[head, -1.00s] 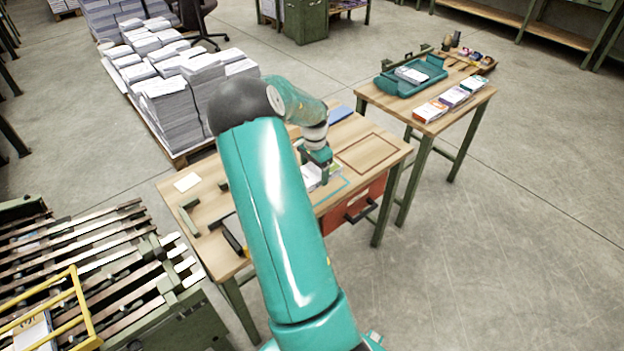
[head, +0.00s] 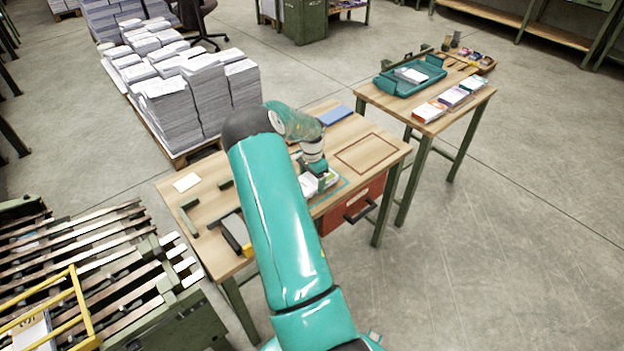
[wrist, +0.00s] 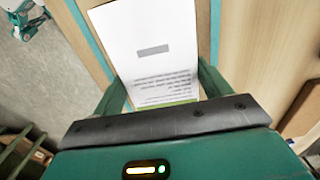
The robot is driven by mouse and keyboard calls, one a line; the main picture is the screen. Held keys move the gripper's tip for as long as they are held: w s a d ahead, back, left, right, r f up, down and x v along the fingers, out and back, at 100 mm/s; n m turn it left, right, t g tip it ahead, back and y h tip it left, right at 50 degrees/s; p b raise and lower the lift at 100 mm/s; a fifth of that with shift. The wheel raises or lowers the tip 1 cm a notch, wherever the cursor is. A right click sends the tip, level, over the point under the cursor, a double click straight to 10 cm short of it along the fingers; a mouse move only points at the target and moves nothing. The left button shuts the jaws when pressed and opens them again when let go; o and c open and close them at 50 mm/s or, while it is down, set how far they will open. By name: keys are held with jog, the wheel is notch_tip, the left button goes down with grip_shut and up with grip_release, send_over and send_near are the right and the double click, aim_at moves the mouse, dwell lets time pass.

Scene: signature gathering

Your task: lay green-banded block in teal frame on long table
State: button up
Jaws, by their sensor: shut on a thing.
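My gripper (head: 321,177) is low over the front part of the near wooden table (head: 340,140). It is shut on the green-banded block (wrist: 155,50), which shows a white printed face and a green strip near the fingers in the wrist view. The teal frame (head: 343,189) is an outline on this tabletop, partly hidden by my gripper and the block. In the wrist view, teal lines (wrist: 215,30) run on both sides of the block, which appears between them. I cannot tell whether the block touches the tabletop.
A brown outline (head: 370,153) lies right of the gripper, and a blue pad (head: 336,115) behind it. A red drawer (head: 352,205) hangs under the front edge. The second table (head: 400,105) holds a teal tray (head: 436,72) and several blocks. Paper stacks (head: 182,108) stand back left.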

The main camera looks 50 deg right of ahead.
aim_at(311, 180)
jog(key=o, duration=1.3)
jog(key=shift+f, duration=0.1)
jog(key=shift+c, duration=0.2)
notch_tip(311, 180, up, 12)
jog(key=r, duration=0.1)
jog(key=w+a+r+n+t, duration=0.1)
jog(key=a+r+n, duration=0.2)
jog(key=a+r, duration=0.45)
jog(key=a+r+n+t+y, duration=0.1)
jog(key=a+r+n, duration=0.25)
jog(key=a, duration=0.75)
jog(key=w+a+r+n+t, duration=0.1)
jog(key=a+r+n, duration=0.2)
jog(key=a+r, duration=0.5)
jog(key=s+a+r+n+t, duration=0.1)
jog(key=s+a+n, duration=0.4)
jog(key=s+a, duration=0.3)
jog(key=s+a+r+n+t+h, duration=0.1)
jog(key=s+a+n, duration=0.5)
jog(key=a, duration=0.8)
jog(key=shift+s+a+r+t, duration=0.15)
jog(key=shift+s+r+t, duration=0.15)
jog(key=shift+s+r, duration=0.6)
jog(key=shift+s+f, duration=0.2)
